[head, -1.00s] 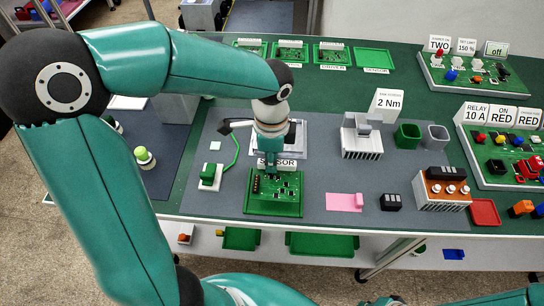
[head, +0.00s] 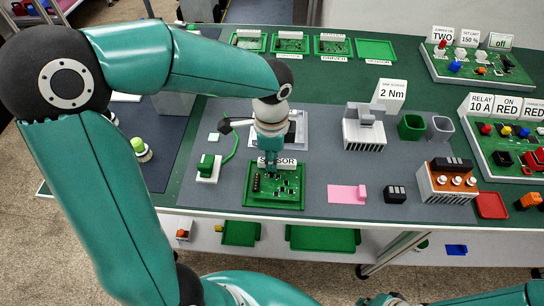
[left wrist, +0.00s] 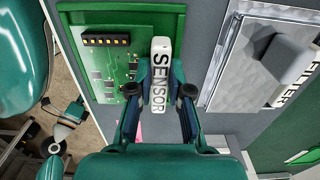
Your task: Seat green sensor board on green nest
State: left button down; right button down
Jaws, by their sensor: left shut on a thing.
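The green sensor board (head: 285,184), with dark chips and a black connector, lies within a green nest (head: 275,206) at the front of the grey mat. In the left wrist view, the board (left wrist: 104,68) is framed by the nest's green rim (left wrist: 71,18). My left gripper (head: 270,164) points down at the board's far edge. In the left wrist view, its fingers (left wrist: 161,88) are shut on the board at its white SENSOR tab (left wrist: 159,75). I cannot tell whether the board sits fully flat. A dark and teal part at the head view's bottom edge may be my right gripper (head: 385,300).
A grey plate (head: 294,128) is just behind the nest. A small green block on a white base (head: 208,168) with a green cable is to the left. A pink piece (head: 346,193) and a black block (head: 394,194) lie to the right. An empty green tray (head: 375,49) is at the back.

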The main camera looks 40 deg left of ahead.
pick_arm(q)
jog(key=shift+f+b, duration=0.45)
jog(key=shift+f, duration=0.2)
jog(key=c, duration=1)
grip_release()
jog(key=shift+r, duration=0.15)
notch_tip(320, 180, up, 12)
jog(key=shift+f, duration=0.2)
